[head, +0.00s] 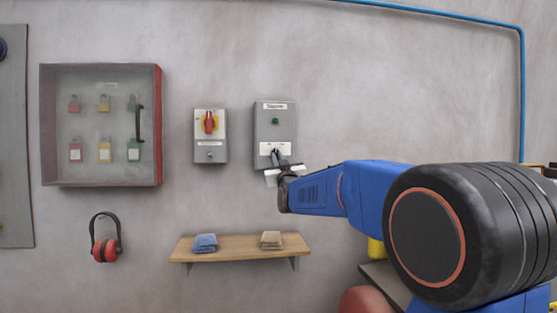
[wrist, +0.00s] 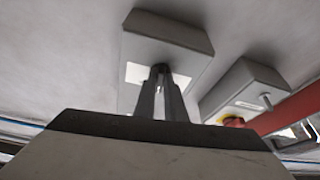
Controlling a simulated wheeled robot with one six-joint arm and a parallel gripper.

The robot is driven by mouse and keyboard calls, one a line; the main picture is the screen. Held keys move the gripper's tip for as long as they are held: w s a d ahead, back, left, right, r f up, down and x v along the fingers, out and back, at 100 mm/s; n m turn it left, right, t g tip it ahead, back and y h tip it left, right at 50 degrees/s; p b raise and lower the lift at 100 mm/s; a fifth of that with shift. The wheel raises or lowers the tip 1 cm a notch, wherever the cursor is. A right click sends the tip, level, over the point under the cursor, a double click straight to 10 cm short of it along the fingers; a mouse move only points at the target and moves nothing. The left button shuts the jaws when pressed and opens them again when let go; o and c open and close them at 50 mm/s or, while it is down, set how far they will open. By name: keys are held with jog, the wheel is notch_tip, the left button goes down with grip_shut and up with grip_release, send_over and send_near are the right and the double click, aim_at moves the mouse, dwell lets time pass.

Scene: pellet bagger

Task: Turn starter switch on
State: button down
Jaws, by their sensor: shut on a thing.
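The starter box (head: 274,124) is a grey box on the wall with a label on top, a green button or lamp (head: 275,121) and a white plate below it. A small black switch (head: 275,153) is on the white plate. My gripper (head: 276,163) reaches in from the right at the plate, its fingers shut on the switch. In the wrist view, the starter box (wrist: 168,33) is straight ahead and my fingers (wrist: 160,72) meet at the dark switch knob. The knob's exact angle is mostly hidden by the fingers.
A lockout cabinet with padlocks (head: 100,180) is further left. A wooden shelf (head: 240,246) with folded cloths is below. Red earmuffs (head: 105,250) hang at left.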

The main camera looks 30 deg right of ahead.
jog(key=shift+w+a+r+m+g+h, duration=0.15)
jog(key=shift+m+g+h, duration=0.45)
jog(key=shift+m, duration=1.25)
jog(key=shift+s+a+f+m+g+h, duration=0.1)
jog(key=shift+m+g+h, duration=0.1)
jog(key=shift+m+h, duration=1.2)
jog(key=shift+w+a+r+m+g+h, duration=0.15)
jog(key=shift+m+g+h, duration=0.25)
jog(key=shift+m, duration=1.85)
jog(key=c, duration=1.8)
grip_release()
jog(key=shift+f, duration=0.15)
jog(key=shift+s, duration=0.1)
jog(key=v, duration=1.7)
jog(key=shift+a, duration=0.2)
